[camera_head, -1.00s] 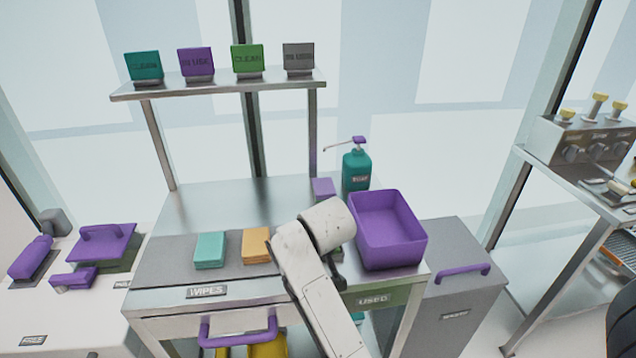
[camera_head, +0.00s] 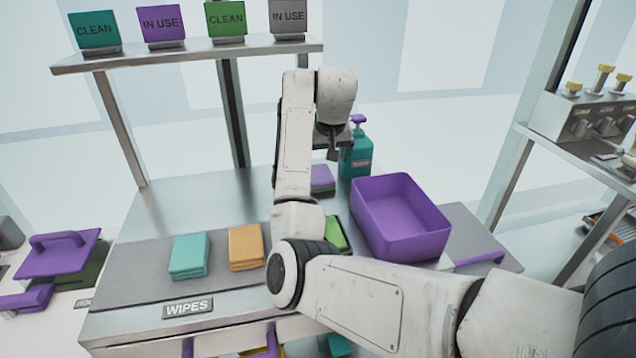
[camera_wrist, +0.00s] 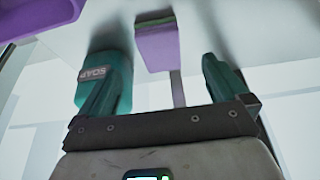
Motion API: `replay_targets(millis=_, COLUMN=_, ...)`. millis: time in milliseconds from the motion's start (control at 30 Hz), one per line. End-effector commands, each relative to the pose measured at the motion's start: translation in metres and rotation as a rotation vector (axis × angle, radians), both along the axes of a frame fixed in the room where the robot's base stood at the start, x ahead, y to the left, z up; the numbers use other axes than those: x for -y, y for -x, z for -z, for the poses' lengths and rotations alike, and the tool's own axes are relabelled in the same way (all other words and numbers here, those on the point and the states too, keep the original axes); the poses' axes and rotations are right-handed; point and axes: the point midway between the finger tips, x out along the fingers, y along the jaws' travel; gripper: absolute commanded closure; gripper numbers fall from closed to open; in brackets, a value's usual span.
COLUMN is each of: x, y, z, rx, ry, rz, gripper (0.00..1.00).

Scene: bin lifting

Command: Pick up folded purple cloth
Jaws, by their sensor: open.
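The folded purple cloth (camera_head: 321,178) lies toward the back of the steel table, left of the soap bottle, with a darker green layer under it. My gripper (camera_head: 334,148) is above and close to it, hiding part of the area in the head view. In the wrist view the purple cloth (camera_wrist: 157,48) appears ahead, between and beyond the two dark green fingers of my gripper (camera_wrist: 165,88). The fingers are spread wide with nothing between them.
The teal soap bottle (camera_head: 356,155) stands close right of the cloth; it also shows beside a finger in the wrist view (camera_wrist: 113,70). A purple bin (camera_head: 400,215) is at right. Teal (camera_head: 189,255) and orange (camera_head: 246,247) cloths lie at front left. A sign shelf (camera_head: 190,55) is behind.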

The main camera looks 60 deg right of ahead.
Motion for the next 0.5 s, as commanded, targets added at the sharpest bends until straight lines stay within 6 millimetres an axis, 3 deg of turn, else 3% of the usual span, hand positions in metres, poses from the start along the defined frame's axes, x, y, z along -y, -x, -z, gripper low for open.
replay_targets(millis=200, x=0.009, y=-0.008, z=0.031, rx=-0.003, ry=-0.001, rz=-0.001, gripper=0.00)
replay_targets(millis=500, x=0.017, y=-0.014, z=0.054, rx=-0.001, ry=-0.002, rz=-0.001, gripper=0.00)
